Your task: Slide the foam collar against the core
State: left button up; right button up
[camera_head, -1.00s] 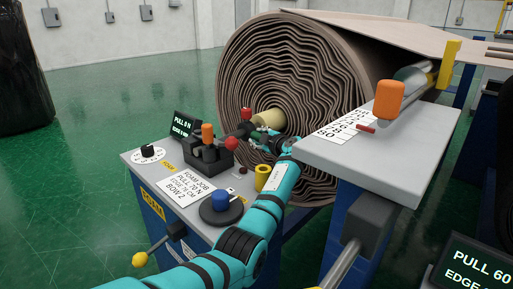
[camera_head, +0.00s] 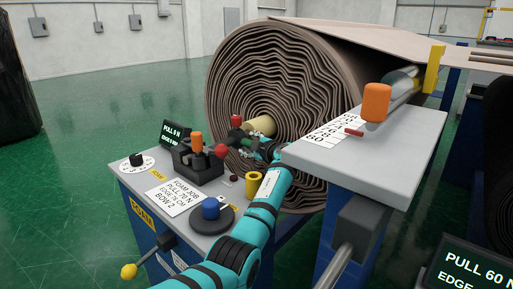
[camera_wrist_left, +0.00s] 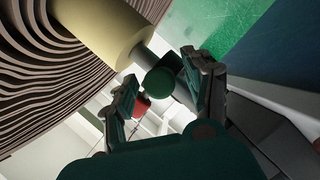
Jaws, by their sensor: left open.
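A pale yellow cylinder (camera_head: 262,125) sticks out from the centre of the big wound brown roll (camera_head: 230,90). In the left wrist view this cylinder (camera_wrist_left: 100,25) surrounds a thinner grey shaft (camera_wrist_left: 143,56) with a dark green round end (camera_wrist_left: 161,84). I cannot tell whether the cylinder is the foam collar or the core. My left gripper (camera_head: 252,150) is beside the roll's face, just below the cylinder. In the left wrist view my left gripper (camera_wrist_left: 165,76) is open, with the green end between or just beyond its fingers; contact is unclear. My right gripper is out of view.
A grey shelf (camera_head: 385,160) with a printed scale and an orange knob (camera_head: 376,102) stands right of my arm.

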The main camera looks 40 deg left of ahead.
pick_arm(q)
jog(key=v, duration=1.1)
jog(key=shift+d, duration=0.35)
jog(key=shift+s, duration=0.1)
